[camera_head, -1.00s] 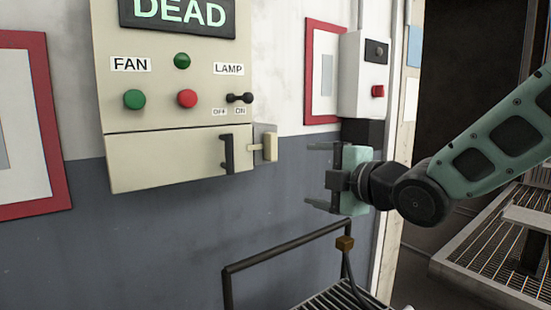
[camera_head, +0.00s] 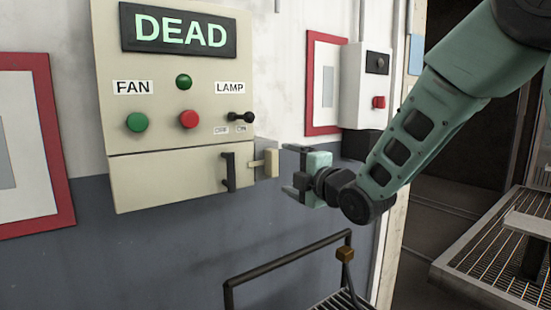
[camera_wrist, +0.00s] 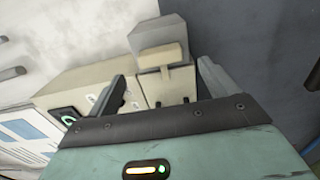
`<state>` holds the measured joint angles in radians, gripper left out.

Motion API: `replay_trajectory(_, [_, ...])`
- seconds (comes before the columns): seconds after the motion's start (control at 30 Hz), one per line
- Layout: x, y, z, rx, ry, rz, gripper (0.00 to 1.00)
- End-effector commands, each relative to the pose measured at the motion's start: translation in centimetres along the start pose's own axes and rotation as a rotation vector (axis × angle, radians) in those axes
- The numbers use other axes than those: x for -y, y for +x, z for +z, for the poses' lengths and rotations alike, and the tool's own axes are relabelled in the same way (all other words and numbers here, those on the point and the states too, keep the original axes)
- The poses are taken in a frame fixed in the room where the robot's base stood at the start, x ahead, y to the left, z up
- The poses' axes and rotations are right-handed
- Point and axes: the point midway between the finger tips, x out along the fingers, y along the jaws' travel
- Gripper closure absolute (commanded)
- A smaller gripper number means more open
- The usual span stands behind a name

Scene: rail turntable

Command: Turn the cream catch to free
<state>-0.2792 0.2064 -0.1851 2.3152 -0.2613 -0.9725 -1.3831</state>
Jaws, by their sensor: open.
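The cream catch (camera_head: 271,163) sits on a small bracket at the right edge of the panel's lower door (camera_head: 180,178), beside a black upright handle (camera_head: 228,172). Its cream bar stands roughly upright in the head view. My gripper (camera_head: 287,169) is open and empty just right of the catch, one finger higher and one lower. In the wrist view the catch (camera_wrist: 160,56) shows ahead, between the lines of my two fingers (camera_wrist: 163,80). I cannot tell whether a finger touches it; a small gap seems to show.
Above the door are a DEAD display (camera_head: 180,33), a green FAN button (camera_head: 138,122), a red button (camera_head: 189,119) and a black LAMP switch (camera_head: 240,117). A white box (camera_head: 366,85) hangs to the right. A black rail (camera_head: 290,257) stands below; the wall between is clear.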

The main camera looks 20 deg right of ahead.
Motion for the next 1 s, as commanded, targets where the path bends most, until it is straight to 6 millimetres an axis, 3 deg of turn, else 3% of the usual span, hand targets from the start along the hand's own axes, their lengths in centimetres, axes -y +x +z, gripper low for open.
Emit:
replay_trajectory(0.1, [-0.2,2.4,-0.1,-0.002,0.0,-0.002,0.15])
replay_trajectory(0.33, [-0.1,5.4,-0.1,-0.001,0.0,-0.002,0.15])
replay_trajectory(0.77, [0.0,6.4,-0.1,-0.001,0.001,-0.001,0.15])
replay_trajectory(0.93, [0.0,6.3,-0.1,-0.001,0.001,-0.001,0.59])
replay_trajectory(1.0, [0.0,6.3,-0.1,-0.001,0.001,-0.001,0.59])
